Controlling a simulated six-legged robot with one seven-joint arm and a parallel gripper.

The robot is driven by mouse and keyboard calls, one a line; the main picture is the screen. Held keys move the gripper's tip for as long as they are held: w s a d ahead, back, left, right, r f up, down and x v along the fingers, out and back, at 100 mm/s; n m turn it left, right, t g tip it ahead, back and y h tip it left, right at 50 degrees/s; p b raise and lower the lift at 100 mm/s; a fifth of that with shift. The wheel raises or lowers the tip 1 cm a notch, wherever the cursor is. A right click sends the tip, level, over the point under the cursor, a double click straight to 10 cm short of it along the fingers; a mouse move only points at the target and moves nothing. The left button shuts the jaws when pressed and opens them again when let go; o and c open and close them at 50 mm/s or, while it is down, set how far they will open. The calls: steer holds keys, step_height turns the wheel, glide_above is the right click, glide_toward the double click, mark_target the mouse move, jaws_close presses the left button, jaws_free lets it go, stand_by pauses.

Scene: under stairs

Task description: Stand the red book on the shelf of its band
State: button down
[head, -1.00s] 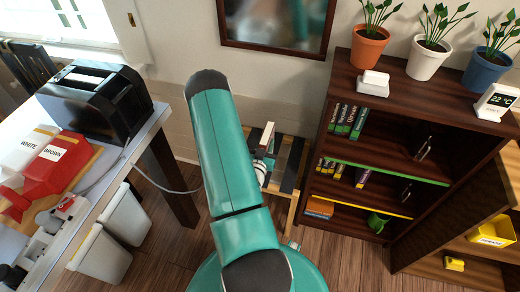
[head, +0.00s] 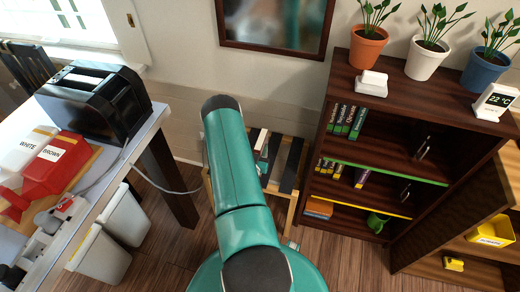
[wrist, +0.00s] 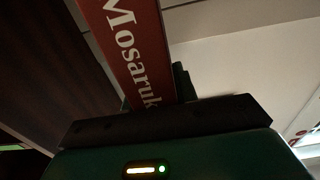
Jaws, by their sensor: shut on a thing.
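The red book (wrist: 138,45) fills the upper middle of the wrist view, its spine lettered "Mosaruk". My gripper (wrist: 165,108) is shut on it. In the head view my teal arm hides most of the gripper and book. The dark bookcase (head: 342,95) stands at the right. One of its shelves has a green band (head: 390,173) on its front edge, and a lower one has a yellow band (head: 357,209). I see no red band. Green books (head: 348,118) stand at the left above the green band. Yellow books and a purple one (head: 361,177) are above the yellow band.
A low wooden rack (head: 291,165) with dark items stands left of the bookcase. Potted plants (head: 368,45) and a clock (head: 495,100) stand on top. A table with a black toaster (head: 100,100) is at the left. The floor before the bookcase is clear.

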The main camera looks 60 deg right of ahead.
steer(key=shift+f, duration=0.15)
steer(key=c, duration=1.1)
jaws_free()
